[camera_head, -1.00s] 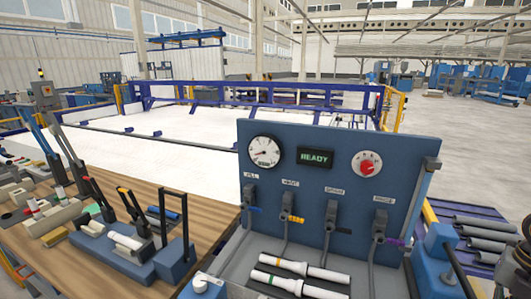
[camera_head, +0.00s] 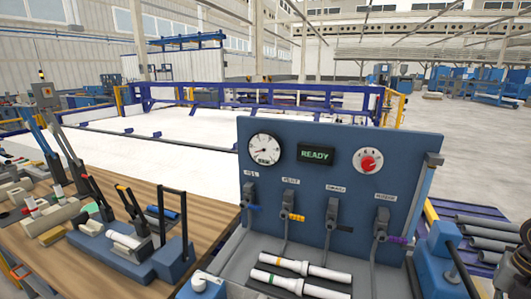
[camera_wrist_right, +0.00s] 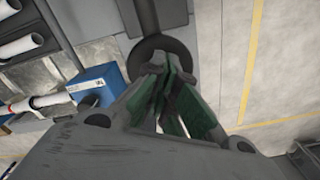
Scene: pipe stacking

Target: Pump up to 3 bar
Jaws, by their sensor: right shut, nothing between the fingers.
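A blue upright panel (camera_head: 300,220) stands at the front centre of the head view. A round white gauge (camera_head: 265,149) sits at its upper left; its dial is too small to read. A dark display (camera_head: 315,154) beside it reads READY in green. A red knob (camera_head: 368,162) is at the upper right. Several grey valves with coloured handles hang below, including a yellow-handled one (camera_head: 290,205). My right gripper (camera_wrist_right: 168,85) is shut and empty in the right wrist view, its tips near a dark ring (camera_wrist_right: 162,52) I cannot identify. My left gripper is out of view.
Two white pipes with coloured bands, one of them nearer (camera_head: 285,280), lie before the panel. A wooden bench (camera_head: 110,265) with several tools is at left. A blue device with a black rod (camera_head: 440,250) and grey pipes (camera_head: 490,232) are at right.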

